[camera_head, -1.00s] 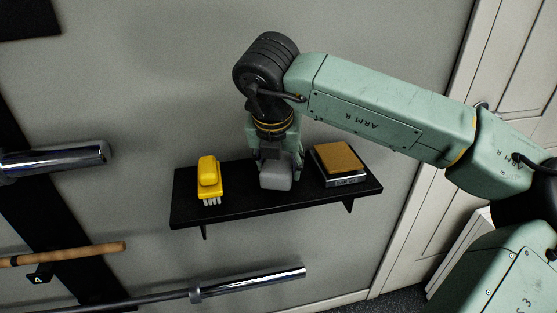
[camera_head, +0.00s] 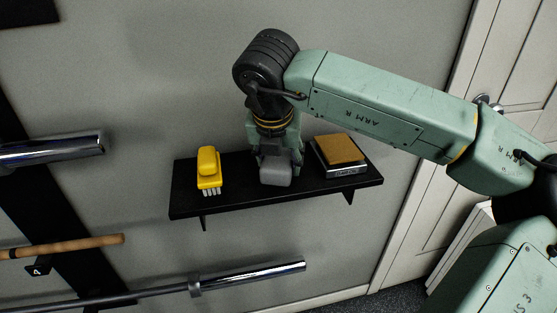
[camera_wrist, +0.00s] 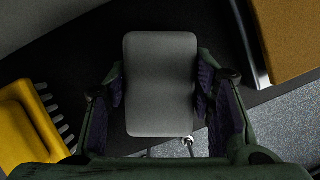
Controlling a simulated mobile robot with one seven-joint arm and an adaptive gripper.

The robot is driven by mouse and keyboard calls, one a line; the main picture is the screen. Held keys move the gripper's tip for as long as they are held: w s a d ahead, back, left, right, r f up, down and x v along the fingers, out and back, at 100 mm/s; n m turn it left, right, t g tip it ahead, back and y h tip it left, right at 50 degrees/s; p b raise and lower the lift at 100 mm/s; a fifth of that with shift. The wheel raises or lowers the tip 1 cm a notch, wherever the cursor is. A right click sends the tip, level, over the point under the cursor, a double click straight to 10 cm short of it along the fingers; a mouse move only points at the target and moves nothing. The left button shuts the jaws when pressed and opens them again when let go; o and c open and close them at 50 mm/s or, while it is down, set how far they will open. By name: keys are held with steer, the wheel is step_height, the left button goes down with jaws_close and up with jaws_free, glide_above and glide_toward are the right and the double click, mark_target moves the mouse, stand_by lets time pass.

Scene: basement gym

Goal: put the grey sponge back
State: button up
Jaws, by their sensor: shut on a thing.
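The grey sponge (camera_head: 276,172) is at the middle of the black wall shelf (camera_head: 234,199), between a yellow brush and a block with a tan top. My gripper (camera_wrist: 160,100) is shut on the sponge, with one finger on each side of it in the wrist view. In the head view my gripper (camera_head: 274,160) reaches down onto the shelf from above, and its arm comes in from the right. The sponge (camera_wrist: 160,60) looks upright between the fingers. I cannot tell whether its underside touches the shelf.
The yellow brush (camera_head: 208,172) stands left of the sponge. The tan-topped block (camera_head: 341,152) with a metal base sits to the right. Metal bars (camera_head: 245,275) stick out below and left of the shelf. A pale door (camera_head: 440,215) is at the right.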

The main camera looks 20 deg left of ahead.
steer(key=o, duration=1)
steer(key=shift+s+f, duration=0.1)
steer(key=shift+f, duration=0.55)
steer(key=shift+r, duration=0.15)
steer(key=shift+r+p, duration=0.55)
steer(key=shift+p, duration=0.25)
steer(key=b+v, duration=0.1)
steer(key=v, duration=1.1)
steer(key=shift+r, duration=0.15)
steer(key=shift+a, duration=0.1)
